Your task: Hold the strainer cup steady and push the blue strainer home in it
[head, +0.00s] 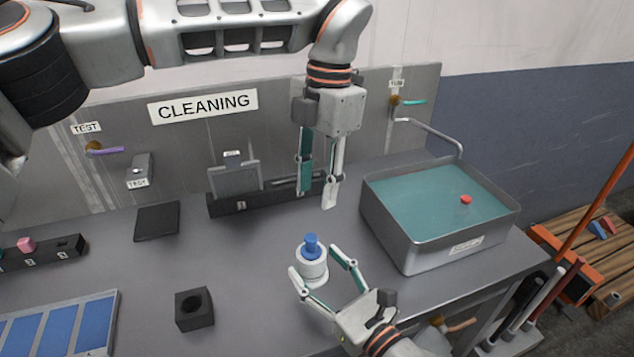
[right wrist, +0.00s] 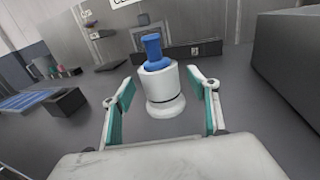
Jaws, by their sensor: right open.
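The white strainer cup (head: 312,268) stands upright on the grey table, and it also shows in the right wrist view (right wrist: 162,88). The blue strainer (head: 311,243) sits in the cup's top, its upper part standing above the rim; it also shows in the right wrist view (right wrist: 152,50). My right gripper (head: 312,262) is open, with one finger on each side of the cup and visible gaps in the right wrist view. My left gripper (head: 316,197) points down, above and behind the cup. Its fingers are apart with nothing between them.
A water-filled basin (head: 440,252) stands right of the cup. A dark slotted rack (head: 225,208) lies behind. A black block with a hole (head: 194,312) and a blue-panelled tray (head: 105,335) are at left. The table around the cup is clear.

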